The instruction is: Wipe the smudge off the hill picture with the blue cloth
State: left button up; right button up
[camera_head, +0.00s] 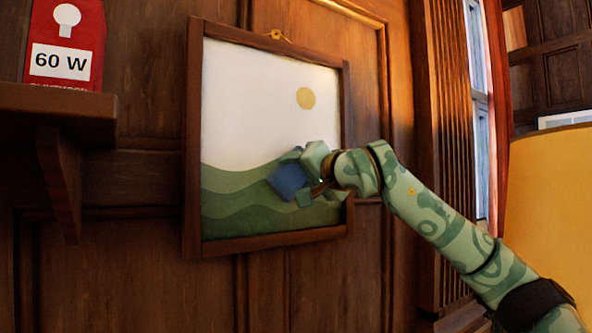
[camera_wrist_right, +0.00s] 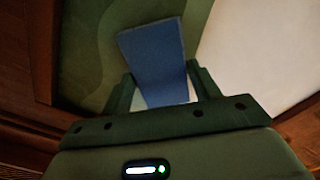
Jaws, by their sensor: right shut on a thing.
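The hill picture (camera_head: 250,90) hangs in a dark wooden frame on the panelled wall, with green hills, a pale sky and a yellow sun. My right gripper (camera_head: 304,178) is in front of its right side, shut on the blue cloth (camera_head: 288,180). In the right wrist view, the cloth (camera_wrist_right: 155,55) sticks out between the two fingers (camera_wrist_right: 163,90) over the green hills. The cloth is at or close to the picture; I cannot tell whether it touches. No smudge shows; the cloth and gripper hide part of the hills. My left gripper is not in view.
A wooden shelf (camera_head: 60,104) with a bracket juts out at the left, holding a red "60 W" bulb box (camera_head: 66,45). A window (camera_head: 478,110) and a yellow surface (camera_head: 550,210) are at the right. The wall below the picture is clear.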

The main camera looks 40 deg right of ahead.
jog(key=shift+w+a+r+p, duration=0.15)
jog(key=shift+a+r, duration=0.1)
jog(key=shift+a, duration=1.5)
jog(key=shift+w+a+r+p, duration=0.1)
jog(key=shift+a+r+p, duration=0.15)
jog(key=shift+a, duration=1.5)
jog(key=shift+w+a+r+p, duration=0.1)
jog(key=shift+a+r, duration=0.15)
jog(key=shift+a, duration=1.5)
jog(key=shift+a+r, duration=0.1)
jog(key=shift+a, duration=0.75)
jog(key=shift+a+b, duration=0.55)
jog(key=shift+a, duration=0.25)
jog(key=shift+w+a+r, duration=0.1)
jog(key=shift+a+r, duration=0.05)
jog(key=shift+a, duration=0.3)
jog(key=shift+s+b, duration=0.35)
jog(key=shift+b, duration=0.05)
jog(key=b, duration=0.2)
send_near(226, 162)
jog(key=shift+w+r, duration=0.1)
